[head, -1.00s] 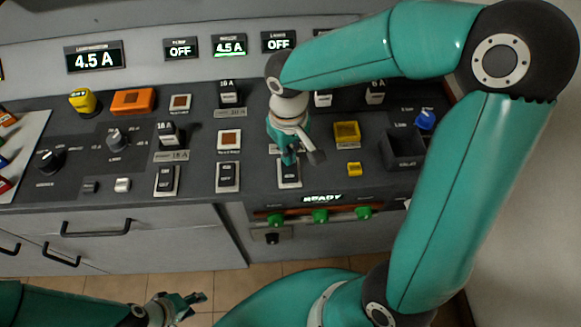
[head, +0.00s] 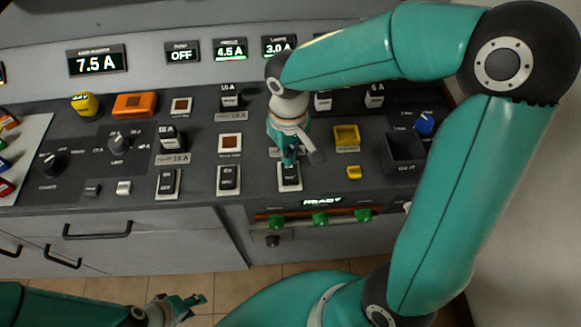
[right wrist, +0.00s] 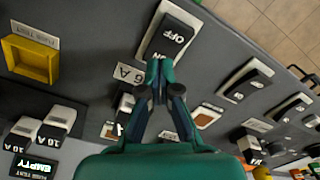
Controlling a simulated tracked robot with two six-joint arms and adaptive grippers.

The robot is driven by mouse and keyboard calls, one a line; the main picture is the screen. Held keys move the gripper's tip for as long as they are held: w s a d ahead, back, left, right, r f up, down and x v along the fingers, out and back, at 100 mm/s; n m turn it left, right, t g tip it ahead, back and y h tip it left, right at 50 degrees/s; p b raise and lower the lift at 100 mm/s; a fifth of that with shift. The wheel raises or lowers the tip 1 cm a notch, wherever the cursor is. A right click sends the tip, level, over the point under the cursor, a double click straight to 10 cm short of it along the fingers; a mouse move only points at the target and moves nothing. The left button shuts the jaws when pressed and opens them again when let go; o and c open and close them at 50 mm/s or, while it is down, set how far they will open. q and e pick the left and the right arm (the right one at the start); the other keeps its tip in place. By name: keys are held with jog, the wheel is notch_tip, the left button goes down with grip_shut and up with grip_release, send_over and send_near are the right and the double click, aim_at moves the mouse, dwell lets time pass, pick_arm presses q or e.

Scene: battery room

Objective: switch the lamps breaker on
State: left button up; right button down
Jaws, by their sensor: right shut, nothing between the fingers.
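The lamps breaker is a black rocker in a pale frame (head: 289,178) on the desk panel, below my right gripper (head: 290,158). The right wrist view shows the rocker (right wrist: 170,38) with OFF and ON lettering. My right gripper (right wrist: 159,75) is shut and empty, its fingertips at the rocker's ON end and partly covering it. Whether they still touch it is hard to tell. The lamps display (head: 279,46) reads 3.0 A. My left gripper (head: 197,305) is open and empty, low over the floor in front of the cabinets.
Two similar breakers (head: 228,180) (head: 167,183) sit to the left of it. A yellow square frame (head: 346,135), a dark open bin (head: 404,150) and a blue knob (head: 425,122) lie to the right. Green knobs (head: 320,219) line the front edge below.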

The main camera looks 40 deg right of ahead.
jog(key=shift+r+p, duration=1.75)
jog(key=shift+r, duration=0.85)
pick_arm(q)
notch_tip(320, 180, up, 4)
pick_arm(e)
jog(key=shift+s+f, duration=0.1)
